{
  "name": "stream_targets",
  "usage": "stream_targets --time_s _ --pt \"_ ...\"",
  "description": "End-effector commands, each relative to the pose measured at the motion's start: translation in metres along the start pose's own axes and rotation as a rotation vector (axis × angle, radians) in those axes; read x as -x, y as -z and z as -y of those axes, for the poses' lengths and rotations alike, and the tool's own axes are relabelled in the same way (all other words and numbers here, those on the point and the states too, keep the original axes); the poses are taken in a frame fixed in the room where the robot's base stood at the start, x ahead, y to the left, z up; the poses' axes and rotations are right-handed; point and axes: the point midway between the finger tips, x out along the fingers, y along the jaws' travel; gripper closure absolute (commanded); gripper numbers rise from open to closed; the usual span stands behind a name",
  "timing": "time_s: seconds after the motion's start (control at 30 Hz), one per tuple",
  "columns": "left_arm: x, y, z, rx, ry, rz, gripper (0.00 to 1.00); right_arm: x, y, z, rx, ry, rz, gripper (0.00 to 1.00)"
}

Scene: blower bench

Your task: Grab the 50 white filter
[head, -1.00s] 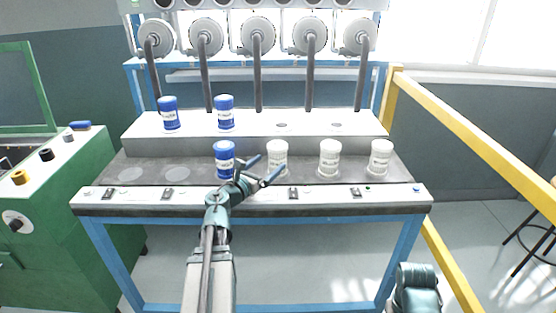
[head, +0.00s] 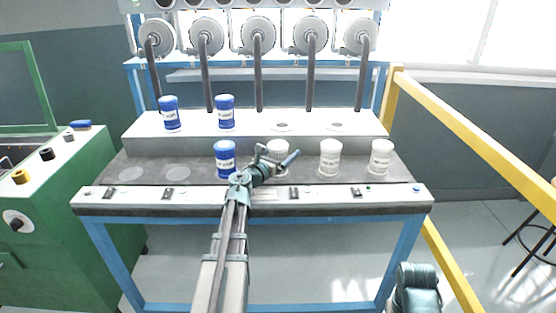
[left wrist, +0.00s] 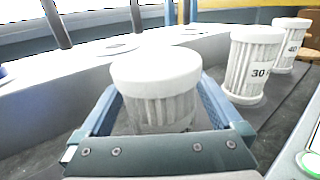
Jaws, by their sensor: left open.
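Three white ribbed filters stand in a row on the bench's lower dark shelf. My left gripper (head: 276,160) is open at the leftmost white filter (head: 278,148). In the left wrist view that filter (left wrist: 158,85) stands upright between the two open fingers, its lower part and any label hidden by the gripper. The middle white filter (head: 330,157) reads 30 in the left wrist view (left wrist: 252,65). The right white filter (head: 380,157) seems to read 40 there (left wrist: 287,45).
A blue filter (head: 225,159) stands close left of my left gripper. Two more blue filters (head: 169,114) (head: 225,112) stand on the raised white step (head: 255,124). Empty round spots are at the shelf's left. A yellow rail (head: 470,140) runs along the right.

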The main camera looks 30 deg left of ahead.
Motion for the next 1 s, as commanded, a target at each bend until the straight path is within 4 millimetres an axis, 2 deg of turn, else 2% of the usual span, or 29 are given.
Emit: stream_targets --time_s 0.2,0.67,1.0 --pt "-0.0008 0.0000 0.0003 0.000 -0.001 0.000 0.02 0.0000 0.0000 0.0000 0.000 0.000 0.000 0.50" --pt "-0.0006 0.0000 0.0003 0.000 0.000 0.000 0.84 0.0000 0.0000 0.0000 0.000 0.000 0.000 0.50" --pt "-0.0016 -0.0033 0.0018 0.000 0.000 0.000 0.85 0.0033 -0.0002 -0.0003 0.000 0.000 0.000 0.50"
